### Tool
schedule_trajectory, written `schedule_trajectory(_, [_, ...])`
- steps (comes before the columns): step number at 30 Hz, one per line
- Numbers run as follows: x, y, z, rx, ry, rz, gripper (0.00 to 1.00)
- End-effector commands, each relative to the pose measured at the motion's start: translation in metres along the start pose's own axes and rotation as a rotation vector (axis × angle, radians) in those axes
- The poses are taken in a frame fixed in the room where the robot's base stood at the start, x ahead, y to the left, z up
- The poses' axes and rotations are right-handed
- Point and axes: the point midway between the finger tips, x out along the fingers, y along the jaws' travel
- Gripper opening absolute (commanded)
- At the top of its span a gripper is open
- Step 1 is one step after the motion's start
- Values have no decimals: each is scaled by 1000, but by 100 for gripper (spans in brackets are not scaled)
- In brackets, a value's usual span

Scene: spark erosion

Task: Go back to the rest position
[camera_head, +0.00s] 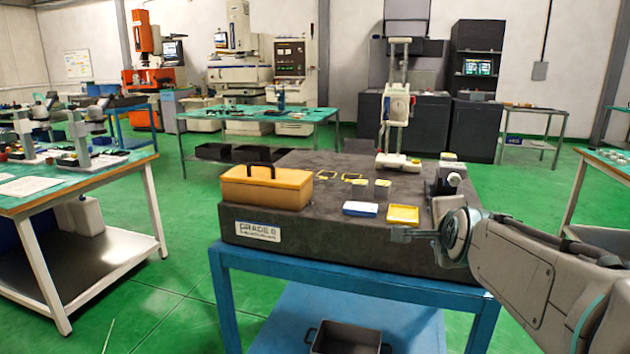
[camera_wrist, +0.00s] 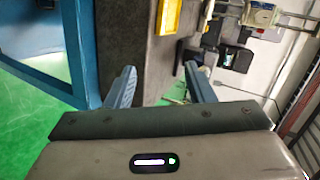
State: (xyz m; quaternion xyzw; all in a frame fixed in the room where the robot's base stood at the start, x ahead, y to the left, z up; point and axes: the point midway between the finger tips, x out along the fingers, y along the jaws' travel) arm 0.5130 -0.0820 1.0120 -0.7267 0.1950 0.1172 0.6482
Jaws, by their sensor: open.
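My gripper (camera_head: 402,234) is at the front right of the dark granite surface plate (camera_head: 330,250), close to its front face in the head view. In the wrist view my gripper (camera_wrist: 163,88) shows two blue-grey fingers spread wide, with nothing between them. My arm comes in from the right edge of the head view. The plate's dark surface (camera_wrist: 130,45) also shows beyond the fingers in the wrist view, with a yellow tray at its top edge.
An orange case (camera_head: 267,188) with a black handle sits on the plate's left. A blue-and-white tray (camera_head: 360,209), a yellow tray (camera_head: 403,215), small blocks (camera_head: 382,188) and a height gauge (camera_head: 397,110) stand on it. A blue stand (camera_head: 350,283) carries the plate.

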Motion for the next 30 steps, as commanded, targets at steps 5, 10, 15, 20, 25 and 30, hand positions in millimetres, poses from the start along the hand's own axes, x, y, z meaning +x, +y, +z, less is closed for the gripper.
schedule_trajectory(5, [-44, 8, 26, -346, -118, 185, 49])
schedule_trajectory(10, [-88, 28, 45, -681, -273, 336, 49])
schedule_trajectory(15, [-139, 48, 57, -1007, -468, 455, 49])
schedule_trajectory(20, [-181, 64, 61, -1252, -649, 527, 49])
schedule_trajectory(25, [-206, 75, 62, -1392, -769, 559, 49])
schedule_trajectory(30, [-211, 81, 62, -1426, -801, 565, 49])
